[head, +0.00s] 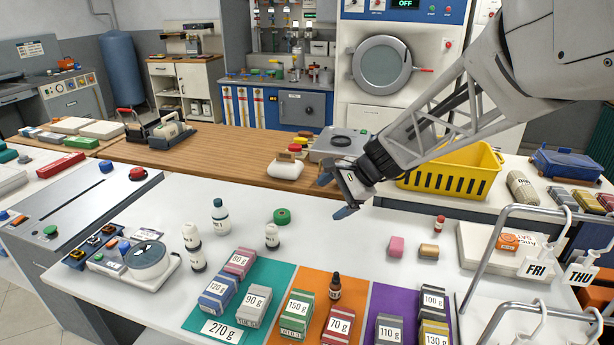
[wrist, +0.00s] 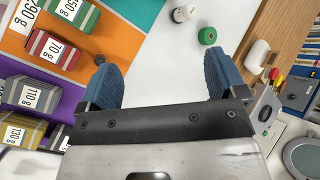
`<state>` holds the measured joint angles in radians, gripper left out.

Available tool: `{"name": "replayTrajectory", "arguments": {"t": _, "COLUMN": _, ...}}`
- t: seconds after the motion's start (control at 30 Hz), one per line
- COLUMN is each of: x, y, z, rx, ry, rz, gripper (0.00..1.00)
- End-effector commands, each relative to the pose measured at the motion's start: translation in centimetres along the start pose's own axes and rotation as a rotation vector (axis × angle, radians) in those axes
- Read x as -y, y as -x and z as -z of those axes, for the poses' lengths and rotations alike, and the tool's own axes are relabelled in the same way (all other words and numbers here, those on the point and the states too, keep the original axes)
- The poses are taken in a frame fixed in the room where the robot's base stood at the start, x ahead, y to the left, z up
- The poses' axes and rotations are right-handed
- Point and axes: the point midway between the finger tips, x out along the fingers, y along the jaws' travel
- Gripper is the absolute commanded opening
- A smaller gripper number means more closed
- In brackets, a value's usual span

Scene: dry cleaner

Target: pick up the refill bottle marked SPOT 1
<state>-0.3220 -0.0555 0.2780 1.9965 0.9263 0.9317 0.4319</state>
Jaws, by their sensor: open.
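My gripper (head: 335,196) hangs above the white counter near its back edge, with blue fingers spread and nothing between them; they also show in the wrist view (wrist: 158,72). Several small bottles stand on the counter, and I cannot read SPOT 1 on any. A dark dropper bottle (head: 335,288) stands on the orange mat. One white bottle (wrist: 184,13) shows in the wrist view.
Labelled weight packs lie on teal, orange and purple mats (head: 307,270) in front. A green roll (head: 282,216) lies near the white bottles. A yellow basket (head: 452,180) stands behind right, and metal rails with tags (head: 490,255) rise at the right. The counter below my gripper is clear.

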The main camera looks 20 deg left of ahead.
Motion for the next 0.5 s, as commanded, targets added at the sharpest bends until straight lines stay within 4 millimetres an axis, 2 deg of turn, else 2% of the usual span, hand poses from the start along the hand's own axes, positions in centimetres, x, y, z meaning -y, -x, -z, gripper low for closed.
{"name": "replayTrajectory", "arguments": {"t": 0.03, "x": 1.1, "y": -1.5, "z": 0.2, "rx": 0.020, "ry": -0.028, "rz": 0.008, "gripper": 0.90}}
{"name": "replayTrajectory", "arguments": {"t": 0.2, "x": 4.6, "y": -6.1, "z": 1.0, "rx": 0.085, "ry": -0.137, "rz": 0.047, "gripper": 0.90}}
{"name": "replayTrajectory", "arguments": {"t": 0.5, "x": 9.9, "y": -15.0, "z": 1.9, "rx": 0.197, "ry": -0.336, "rz": 0.101, "gripper": 0.90}}
